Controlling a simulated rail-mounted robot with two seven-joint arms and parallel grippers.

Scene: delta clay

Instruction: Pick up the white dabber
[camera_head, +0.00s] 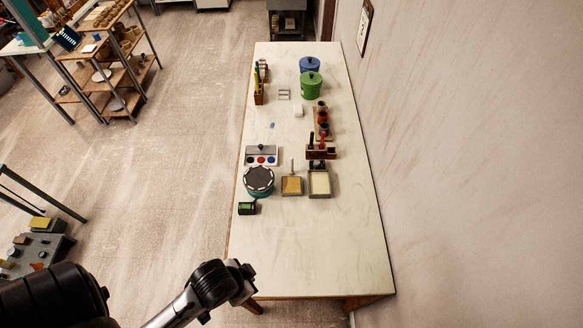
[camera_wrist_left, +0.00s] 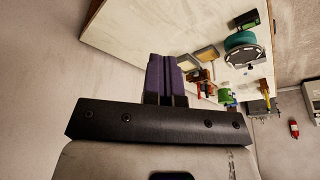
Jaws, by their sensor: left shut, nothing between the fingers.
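A small white upright piece (camera_head: 291,166), which may be the white dabber, stands at the back of a tan-filled tray (camera_head: 291,187) on the long table; it is too small to be sure. I cannot pick out the dabber in the left wrist view. My left gripper (camera_wrist_left: 166,72) has its purple fingers together with nothing between them. It is above the table's near end, well apart from the objects. My right gripper is not in view.
A cream-filled tray (camera_head: 319,184), a teal round container (camera_head: 258,180), a dark green block (camera_head: 247,208) and a wooden holder (camera_head: 321,153) stand close by. Green (camera_head: 311,87) and blue (camera_head: 309,65) lidded pots are farther back.

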